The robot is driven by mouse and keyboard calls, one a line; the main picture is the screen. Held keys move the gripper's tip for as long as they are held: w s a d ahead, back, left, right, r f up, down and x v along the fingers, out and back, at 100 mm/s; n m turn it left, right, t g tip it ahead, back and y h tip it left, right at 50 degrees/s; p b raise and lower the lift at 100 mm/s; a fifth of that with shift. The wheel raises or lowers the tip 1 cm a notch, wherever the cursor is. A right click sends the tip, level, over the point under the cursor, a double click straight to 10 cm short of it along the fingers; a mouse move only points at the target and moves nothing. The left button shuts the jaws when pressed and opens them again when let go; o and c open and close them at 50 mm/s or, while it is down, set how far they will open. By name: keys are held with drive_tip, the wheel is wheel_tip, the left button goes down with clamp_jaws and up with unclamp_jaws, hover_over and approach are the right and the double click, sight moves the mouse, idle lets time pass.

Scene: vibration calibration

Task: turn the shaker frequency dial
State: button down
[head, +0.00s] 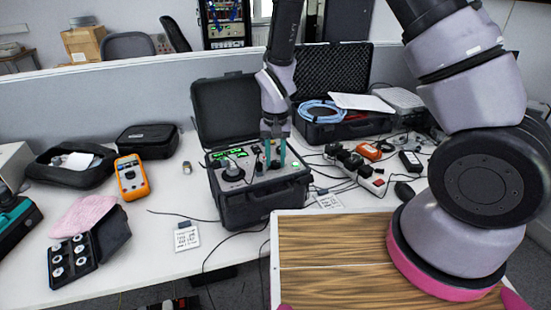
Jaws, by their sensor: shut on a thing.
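The shaker unit (258,204) is an open black case with a grey top panel, standing on the white desk. Green lit displays (222,155) show at the back of its panel. A black knob (233,171) stands on the left of the panel, uncovered. My gripper (275,163) points down over the right half of the panel, its teal fingers closed on a dial there. The fingers hide most of that dial, so its marking and angle cannot be read.
An orange multimeter (131,177) lies left of the case. A power strip (357,171) with plugs and cables is to the right. An open foam-lined case (330,122) with blue cable stands behind. A wooden board (330,255) fills the front right. Loose cables cross the desk.

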sight(275, 162)
drive_tip(key=shift+m, duration=0.3)
drive_tip(key=c, duration=0.5)
unclamp_jaws()
drive_tip(key=shift+r, duration=0.15)
wheel_tip(275, 162, up, 11)
drive_tip(key=shift+f, duration=0.2)
